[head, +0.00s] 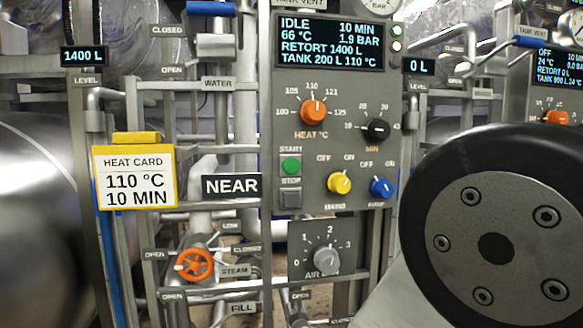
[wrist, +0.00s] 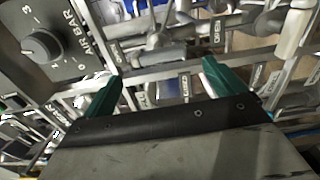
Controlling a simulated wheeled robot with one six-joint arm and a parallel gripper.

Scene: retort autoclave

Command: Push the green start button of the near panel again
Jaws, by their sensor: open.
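The near panel (head: 329,130) is a grey upright box in the middle of the head view. Its green start button (head: 291,165) sits at the left under a START label, with a grey stop button (head: 290,198) below it. The panel display (head: 330,43) reads IDLE, 10 MIN, 66 °C, 1.9 BAR, RETORT 1400 L, TANK 200 L 110 °C. My gripper (wrist: 163,86) shows in the wrist view with its two green fingers apart and nothing between them. It faces pipes and labels beside the air knob (wrist: 42,46).
Orange heat (head: 313,112), black minutes (head: 377,130), yellow mains (head: 340,183) and blue (head: 382,187) knobs surround the buttons. A heat card (head: 135,178) and an orange steam valve wheel (head: 194,264) are at the left. My arm fills the lower right of the head view.

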